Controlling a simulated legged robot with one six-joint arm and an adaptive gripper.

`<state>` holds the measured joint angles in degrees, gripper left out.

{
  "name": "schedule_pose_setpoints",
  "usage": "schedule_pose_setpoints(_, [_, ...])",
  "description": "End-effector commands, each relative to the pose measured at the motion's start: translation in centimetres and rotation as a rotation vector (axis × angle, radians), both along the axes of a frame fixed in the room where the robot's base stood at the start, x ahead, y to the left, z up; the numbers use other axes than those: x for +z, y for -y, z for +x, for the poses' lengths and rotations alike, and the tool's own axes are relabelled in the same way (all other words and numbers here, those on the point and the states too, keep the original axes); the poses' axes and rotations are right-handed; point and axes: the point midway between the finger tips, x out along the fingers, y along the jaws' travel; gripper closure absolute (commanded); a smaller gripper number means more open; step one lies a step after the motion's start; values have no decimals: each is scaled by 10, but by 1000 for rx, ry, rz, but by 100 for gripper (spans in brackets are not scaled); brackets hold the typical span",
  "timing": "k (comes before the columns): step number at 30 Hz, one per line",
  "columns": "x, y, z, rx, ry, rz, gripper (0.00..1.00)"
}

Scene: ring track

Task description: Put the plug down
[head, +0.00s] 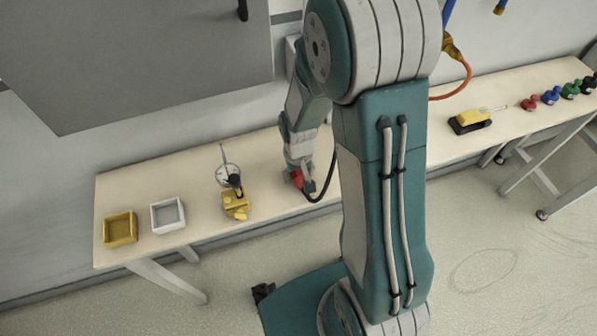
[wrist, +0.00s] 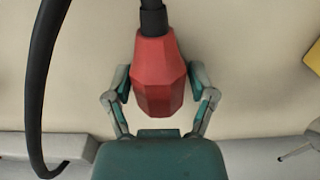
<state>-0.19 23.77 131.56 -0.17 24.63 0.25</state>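The red plug (wrist: 158,80) is a faceted block with a black cable leaving its far end. In the wrist view it sits between the two fingers of my gripper (wrist: 160,82), with a finger pad close against each side; my gripper looks shut on it. In the head view the plug (head: 297,179) shows at the end of my arm, low over the pale workbench (head: 270,190). My gripper (head: 300,176) is small there. I cannot tell whether the plug touches the bench top.
Left of my gripper are a yellow device (head: 235,204), a round gauge (head: 228,174), a white tray (head: 168,215) and a yellow tray (head: 120,229). A yellow-black tool (head: 471,119) and several coloured knobbed pieces (head: 551,96) stand at right. The black cable (head: 327,185) loops beside my gripper.

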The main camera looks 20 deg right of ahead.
Motion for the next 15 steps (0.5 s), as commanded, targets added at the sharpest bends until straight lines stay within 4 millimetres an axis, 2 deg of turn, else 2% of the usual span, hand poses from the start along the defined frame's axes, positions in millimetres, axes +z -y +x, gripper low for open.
schedule_pose_setpoints(15, [5, 0, 0, 0, 2, 0, 7])
